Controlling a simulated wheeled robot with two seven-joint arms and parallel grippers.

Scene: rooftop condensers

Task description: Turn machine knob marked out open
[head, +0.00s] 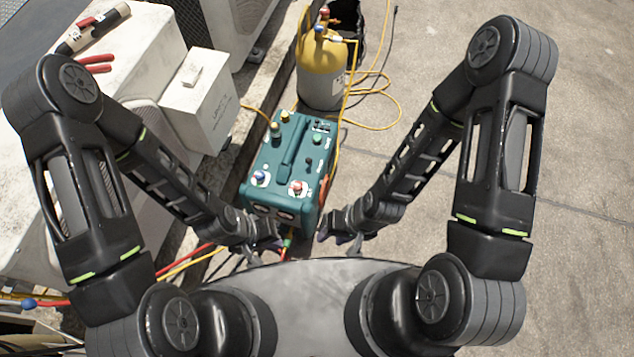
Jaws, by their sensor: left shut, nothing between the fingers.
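The teal machine (290,155) stands on the ground ahead of me, with a handle along its top. A blue knob (258,178) and a red knob (297,187) sit on pale dials at its near end. Their markings are too small to read, so I cannot tell which is marked out. My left gripper (278,238) is shut and empty, low by the machine's near left corner. My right gripper (338,240) looks open and empty, low by the near right corner. Both are apart from the knobs.
A yellow and grey tank (322,70) stands behind the machine, with yellow hoses (385,95) on the ground. White condenser units (120,55) fill the left, with red-handled tools (95,62) on top. Open concrete (420,60) lies to the right.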

